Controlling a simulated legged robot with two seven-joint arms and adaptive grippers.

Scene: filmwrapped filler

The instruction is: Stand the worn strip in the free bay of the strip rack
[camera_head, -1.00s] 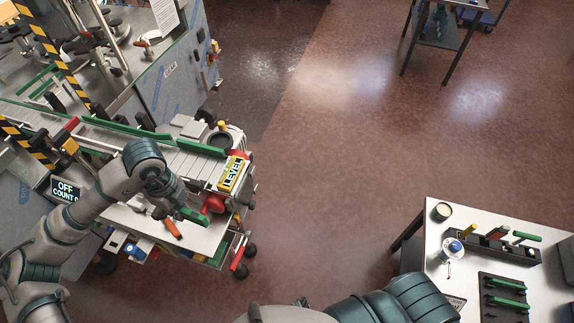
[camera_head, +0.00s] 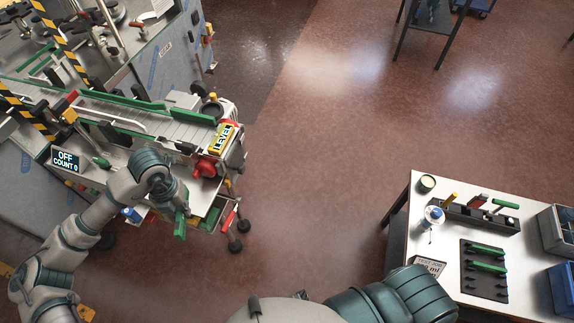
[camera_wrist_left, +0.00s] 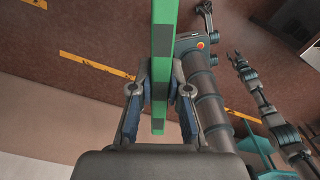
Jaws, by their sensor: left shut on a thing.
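The worn strip is green with darker patches; in the left wrist view the strip (camera_wrist_left: 162,70) runs lengthwise between the fingers. My left gripper (camera_wrist_left: 160,90) is shut on it. In the head view the left gripper (camera_head: 178,208) holds the strip (camera_head: 180,224) beside the conveyor's lower front edge; the arm hides part of it. The strip rack (camera_head: 468,278) is a dark plate on the white table at right, with green strips in some bays. The strip is far from it. My right forearm shows at bottom right; a small arm end in the wrist view may be my right gripper (camera_wrist_left: 238,60), its jaws unclear.
The conveyor (camera_head: 170,128) stands at left. Open red floor lies between them.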

